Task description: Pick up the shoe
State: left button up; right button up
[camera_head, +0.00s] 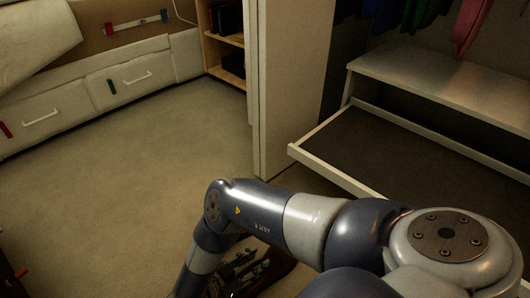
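My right arm comes in from the right and bends down at the bottom middle. My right gripper (236,272) shows as dark linkage parts at the bottom edge, partly behind my own forearm. Its fingertips are not clear, so I cannot tell whether it is open or shut. A dark reddish-brown thing (276,270) lies close beside the gripper, mostly hidden by my arm. I cannot tell whether it is the shoe, or whether the gripper touches it. No other shoe can be made out. My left gripper is not in view.
A bed with pale drawers (130,80) stands at the upper left. A wooden shelf (226,42) stands behind a white panel (272,95). A wardrobe with a pulled-out tray (335,178) is at the right. A dark edge shows at the lower left. The carpet (140,175) between is clear.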

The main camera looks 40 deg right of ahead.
grip_shut()
dwell(0.3)
jog(key=shift+r, duration=0.1)
